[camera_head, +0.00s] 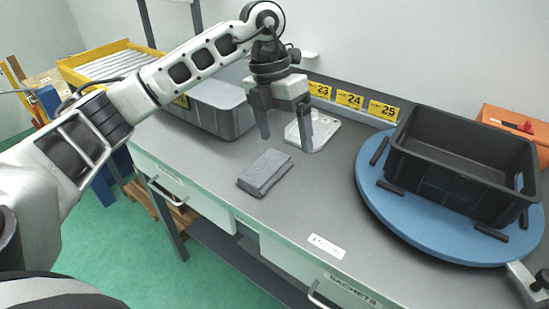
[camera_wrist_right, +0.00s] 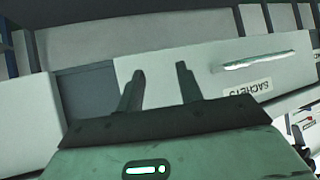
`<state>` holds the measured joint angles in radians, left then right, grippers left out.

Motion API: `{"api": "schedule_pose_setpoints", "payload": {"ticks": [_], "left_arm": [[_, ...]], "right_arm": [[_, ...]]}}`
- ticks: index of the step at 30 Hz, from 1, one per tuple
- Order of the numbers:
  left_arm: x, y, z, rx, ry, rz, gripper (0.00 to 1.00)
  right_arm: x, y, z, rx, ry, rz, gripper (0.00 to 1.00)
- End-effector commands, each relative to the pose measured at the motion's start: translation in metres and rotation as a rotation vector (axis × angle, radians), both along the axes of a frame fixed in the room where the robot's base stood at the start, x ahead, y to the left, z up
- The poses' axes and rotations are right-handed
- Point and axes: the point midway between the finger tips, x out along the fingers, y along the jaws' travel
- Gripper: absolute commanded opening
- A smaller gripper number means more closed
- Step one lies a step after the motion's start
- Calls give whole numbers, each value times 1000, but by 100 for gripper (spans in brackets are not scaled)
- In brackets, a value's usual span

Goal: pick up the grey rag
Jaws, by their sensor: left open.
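The grey rag (camera_head: 265,173) is a folded, flat rectangular bundle. It lies on the grey bench top near the front edge, left of the middle in the head view. My left gripper (camera_head: 286,142) points down above the bench, behind the rag and slightly to its right. Its two fingers are apart with nothing held between them, and it does not touch the rag. My right gripper (camera_wrist_right: 160,70) shows in the right wrist view with its fingers apart and empty, facing the drawer fronts. The rag is not visible in that view.
A grey bin (camera_head: 222,112) stands behind and left of the rag. A light metal casting (camera_head: 322,136) lies behind the left gripper. At right, a black crate (camera_head: 450,182) sits on a blue round turntable (camera_head: 392,210). The bench around the rag is clear.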

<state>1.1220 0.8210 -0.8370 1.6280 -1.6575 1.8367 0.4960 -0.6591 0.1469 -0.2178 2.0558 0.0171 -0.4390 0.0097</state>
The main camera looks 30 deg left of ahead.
Motion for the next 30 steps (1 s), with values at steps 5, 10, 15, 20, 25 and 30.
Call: {"api": "schedule_pose_setpoints", "payload": {"ticks": [5,10,15,20,25,30], "left_arm": [[4,58,34,216,-11,115,87],[3,65,16,247,-4,133,87],[3,65,-20,246,-4,132,87],[3,64,-51,243,-6,130,87],[4,63,-67,241,-10,129,87],[7,60,-79,240,-7,128,87]], "right_arm": [[2,-1,0,-5,-1,0,36],[1,-1,-2,-6,3,0,36],[-3,-1,-1,-7,12,1,36],[-5,-1,0,-7,15,1,36],[-5,-2,1,-8,13,0,36],[-5,-2,4,-9,14,0,36]]}}
